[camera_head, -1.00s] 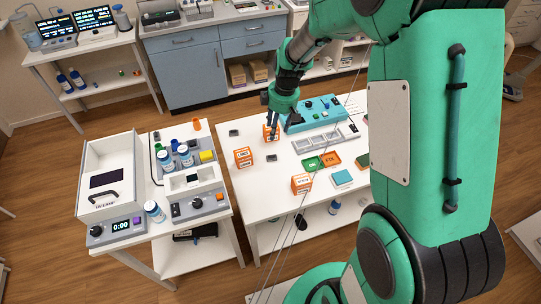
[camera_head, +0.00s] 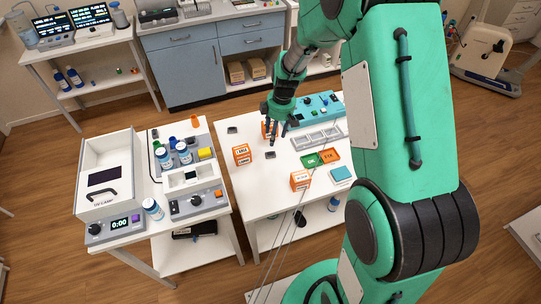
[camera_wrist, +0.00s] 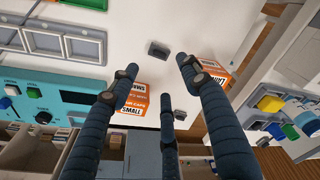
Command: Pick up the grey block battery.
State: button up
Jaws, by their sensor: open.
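Two small dark grey blocks lie on the white table, and I cannot tell for certain which is the battery. One grey block (camera_head: 270,155) lies just in front of my gripper (camera_head: 277,138); in the wrist view this block (camera_wrist: 158,49) shows ahead of and between the fingertips. The other dark block (camera_head: 232,130) lies farther back to the left; it also shows in the wrist view (camera_wrist: 180,115), beside the third finger. My gripper (camera_wrist: 160,80) is open and empty, its fingers spread above the table, touching neither block.
Orange-and-white boxes stand close by: one left (camera_head: 242,154), one behind the fingers (camera_head: 266,130), one at the front (camera_head: 300,180). A grey compartment tray (camera_head: 318,138), a teal device (camera_head: 318,106) and green and orange trays (camera_head: 328,156) lie right. The table's front left is clear.

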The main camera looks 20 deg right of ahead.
jog(key=b, duration=0.1)
send_over(271, 153)
jog(key=f, duration=0.7)
jog(key=shift+s+d, duration=0.15)
jog(key=shift+d, duration=0.1)
jog(key=shift+w+a+f+b, duration=0.2)
jog(key=shift+f+b, duration=0.1)
jog(key=shift+f, duration=1)
jog(key=shift+w+a+f+b, duration=0.15)
jog(key=shift+f+b, duration=0.15)
jog(key=shift+f, duration=0.95)
jog(key=shift+d, duration=0.15)
jog(key=c, duration=1.2)
